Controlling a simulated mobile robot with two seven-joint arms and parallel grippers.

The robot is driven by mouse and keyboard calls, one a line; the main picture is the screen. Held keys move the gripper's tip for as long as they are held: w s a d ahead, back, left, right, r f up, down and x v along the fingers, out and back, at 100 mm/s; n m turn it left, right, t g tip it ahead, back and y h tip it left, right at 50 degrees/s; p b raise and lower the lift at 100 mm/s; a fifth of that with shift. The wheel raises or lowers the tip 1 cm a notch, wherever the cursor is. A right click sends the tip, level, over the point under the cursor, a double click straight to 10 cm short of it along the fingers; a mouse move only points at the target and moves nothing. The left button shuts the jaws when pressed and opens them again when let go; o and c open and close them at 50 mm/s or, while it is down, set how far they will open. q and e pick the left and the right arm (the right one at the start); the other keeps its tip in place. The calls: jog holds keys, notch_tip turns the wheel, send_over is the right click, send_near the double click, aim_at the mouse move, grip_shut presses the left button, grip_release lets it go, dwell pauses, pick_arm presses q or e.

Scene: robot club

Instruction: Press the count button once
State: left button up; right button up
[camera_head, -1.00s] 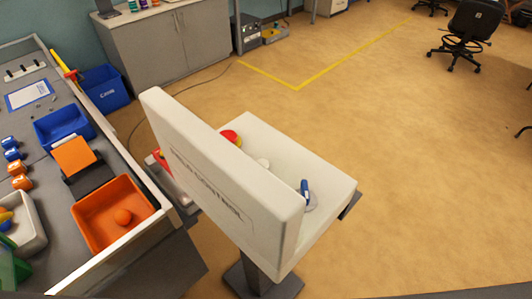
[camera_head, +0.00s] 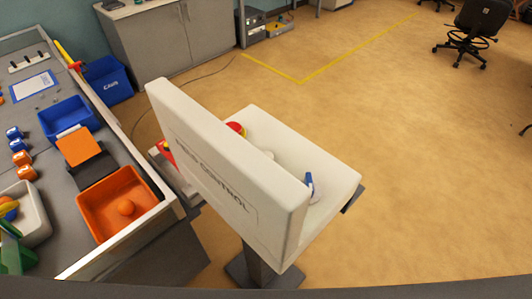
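A white control box (camera_head: 230,180) with a tall upright panel stands on a dark pedestal in the middle of the view. The panel's near face carries lettering that ends in "CONTROL". The panel partly hides these controls. I cannot tell which one is the count button. Neither of my grippers is in view.
A grey workbench (camera_head: 45,117) on the left holds an orange bin (camera_head: 98,207), a blue bin (camera_head: 64,110) and small blocks. A blue tub (camera_head: 108,82) stands on the floor. A grey cabinet (camera_head: 150,50) and office chair (camera_head: 468,30) stand farther back.

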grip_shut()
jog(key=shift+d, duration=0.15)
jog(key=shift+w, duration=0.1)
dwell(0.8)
